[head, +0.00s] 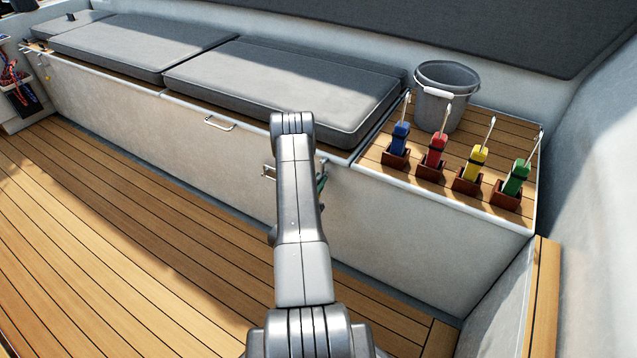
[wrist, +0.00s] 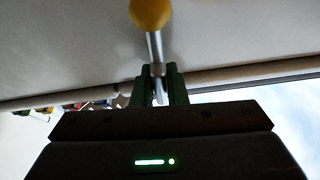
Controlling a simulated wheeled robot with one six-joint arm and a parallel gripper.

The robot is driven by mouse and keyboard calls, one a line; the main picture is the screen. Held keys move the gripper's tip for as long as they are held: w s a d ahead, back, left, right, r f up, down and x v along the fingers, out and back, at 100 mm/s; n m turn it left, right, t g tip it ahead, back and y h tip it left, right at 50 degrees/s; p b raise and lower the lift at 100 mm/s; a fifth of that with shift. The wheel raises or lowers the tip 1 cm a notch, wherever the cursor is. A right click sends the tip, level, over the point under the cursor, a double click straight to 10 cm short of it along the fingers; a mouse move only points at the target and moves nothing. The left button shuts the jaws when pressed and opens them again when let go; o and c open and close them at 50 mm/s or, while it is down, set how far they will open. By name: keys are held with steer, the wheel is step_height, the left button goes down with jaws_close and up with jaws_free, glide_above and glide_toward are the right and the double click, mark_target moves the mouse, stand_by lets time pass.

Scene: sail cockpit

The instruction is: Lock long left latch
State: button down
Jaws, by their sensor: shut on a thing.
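In the wrist view, a metal lever rod with a round yellow knob (wrist: 151,13) runs down between the dark green fingers of my gripper (wrist: 160,78). The fingers are shut on the rod, below the knob. I take this lever to be the long left latch; whether it is locked I cannot tell. In the head view, my arm reaches to the bench front near its right end and hides most of the gripper and the lever. A small metal fitting (head: 268,172) shows just left of my arm on the bench front.
Grey cushions (head: 285,85) lie on the long bench. A metal pull handle (head: 219,124) is on its front. At right stand a grey bucket (head: 445,95) and several coloured handles in wooden holders, one green (head: 516,177). The wooden floor (head: 120,235) at left is clear.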

steer(key=c, duration=1.5)
jaws_free()
step_height(320, 180, up, 10)
steer(key=p, duration=0.9)
steer(key=shift+f, duration=0.2)
step_height(320, 180, down, 8)
steer(key=b, duration=0.8)
steer(key=shift+r, duration=0.15)
steer(key=shift+f+b, duration=0.5)
steer(key=shift+f, duration=0.5)
